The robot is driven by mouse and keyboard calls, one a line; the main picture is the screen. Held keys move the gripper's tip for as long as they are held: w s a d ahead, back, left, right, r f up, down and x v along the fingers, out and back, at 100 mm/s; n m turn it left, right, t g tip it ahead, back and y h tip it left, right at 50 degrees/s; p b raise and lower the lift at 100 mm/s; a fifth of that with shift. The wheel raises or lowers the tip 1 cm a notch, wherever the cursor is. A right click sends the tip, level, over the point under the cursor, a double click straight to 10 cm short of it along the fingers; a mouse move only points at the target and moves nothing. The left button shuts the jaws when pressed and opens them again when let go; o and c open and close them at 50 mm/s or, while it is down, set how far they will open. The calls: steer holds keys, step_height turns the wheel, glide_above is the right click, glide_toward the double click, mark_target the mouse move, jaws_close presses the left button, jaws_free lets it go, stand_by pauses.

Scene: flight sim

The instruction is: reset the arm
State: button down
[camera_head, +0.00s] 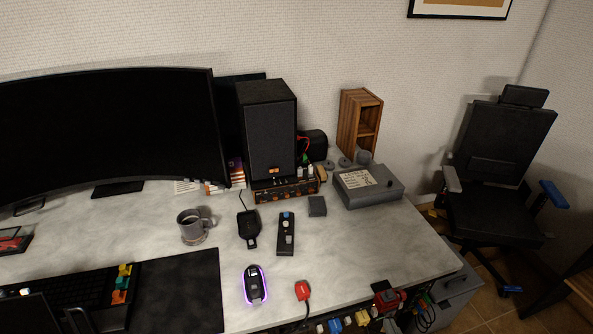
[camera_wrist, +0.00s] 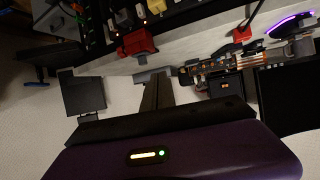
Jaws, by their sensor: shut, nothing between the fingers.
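My gripper (camera_wrist: 155,78) shows in the wrist view, with its two dark fingers together and nothing between them. Its purple body, with a small lit indicator, fills the bottom of that view. The fingers point toward the desk's front edge and seem apart from everything there. I cannot make out the gripper clearly in the head view.
The desk (camera_head: 340,245) holds a monitor (camera_head: 110,130), a black speaker (camera_head: 268,130), a mug (camera_head: 193,226), a glowing mouse (camera_head: 255,286) and a grey box (camera_head: 368,187). A red connector (camera_wrist: 138,43) sits at the front edge. A chair (camera_head: 500,165) stands right.

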steer(key=s+a+r, duration=0.1)
steer(key=s+r, duration=0.4)
steer(key=s, duration=0.5)
steer(key=s+r+t+b, duration=0.1)
steer(key=s+r, duration=0.5)
steer(key=s, duration=0.5)
steer(key=s+a+r+t+b, duration=0.1)
steer(key=s+r, duration=0.5)
steer(key=s, duration=0.4)
steer(key=shift+s+a, duration=0.2)
steer(key=shift+a, duration=0.15)
